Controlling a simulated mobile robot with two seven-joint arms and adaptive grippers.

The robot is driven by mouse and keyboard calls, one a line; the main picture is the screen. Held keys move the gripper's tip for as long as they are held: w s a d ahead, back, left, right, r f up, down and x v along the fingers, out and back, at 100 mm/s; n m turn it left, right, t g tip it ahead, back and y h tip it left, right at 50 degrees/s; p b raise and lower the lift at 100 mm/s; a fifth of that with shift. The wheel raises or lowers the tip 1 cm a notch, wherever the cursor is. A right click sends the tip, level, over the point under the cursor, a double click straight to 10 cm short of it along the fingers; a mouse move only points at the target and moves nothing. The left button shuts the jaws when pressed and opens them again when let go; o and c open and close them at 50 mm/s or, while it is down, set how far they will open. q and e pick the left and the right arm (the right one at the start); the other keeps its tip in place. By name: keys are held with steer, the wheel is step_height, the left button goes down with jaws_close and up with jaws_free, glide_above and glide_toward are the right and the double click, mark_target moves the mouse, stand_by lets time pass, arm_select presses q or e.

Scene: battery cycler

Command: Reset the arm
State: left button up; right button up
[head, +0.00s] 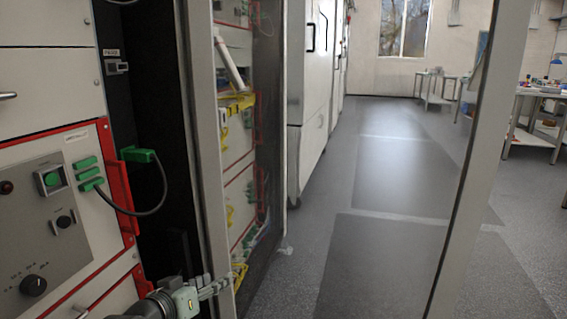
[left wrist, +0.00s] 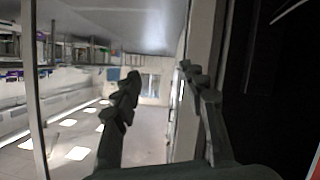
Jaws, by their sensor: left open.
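My left gripper (head: 232,278) shows at the bottom of the head view, pointing right. It is in front of the lower part of the grey door frame (head: 207,150) of the battery cycler cabinet. In the left wrist view the two dark fingers of my left gripper (left wrist: 160,78) are apart, with nothing between them but the far room behind. The cycler panel (head: 45,215), with green connectors (head: 88,172) and a black knob (head: 33,285), is left of the gripper. My right gripper is not in view.
The open door (head: 463,175) has a pale edge at right. A green plug (head: 138,155) on a black cable hangs at the panel. White cabinets (head: 308,100) line the aisle, whose grey floor (head: 400,180) is clear. A workbench (head: 540,92) stands at far right.

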arm_select(q)
steer(key=s+a+f+g+y, duration=0.2)
steer(key=s+f, duration=0.5)
steer(key=f, duration=0.1)
steer(key=s+a+f+g+y, duration=0.1)
steer(key=s+a+f+g, duration=0.15)
steer(key=s+f, duration=0.45)
steer(key=s+a+f+g+y, duration=0.2)
steer(key=s+a+f, duration=0.1)
steer(key=s, duration=0.5)
steer(key=s+a+f+g+y, duration=0.1)
steer(key=s+a+f+g, duration=0.2)
steer(key=s+f, duration=0.3)
steer(key=s+p, duration=0.1)
steer(key=s, duration=0.2)
steer(key=shift+s+a+f+m+y, duration=0.15)
steer(key=shift+a+f+m+y, duration=0.15)
steer(key=shift+y, duration=0.1)
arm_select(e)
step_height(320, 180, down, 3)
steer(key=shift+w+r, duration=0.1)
arm_select(q)
steer(key=shift+d, duration=0.1)
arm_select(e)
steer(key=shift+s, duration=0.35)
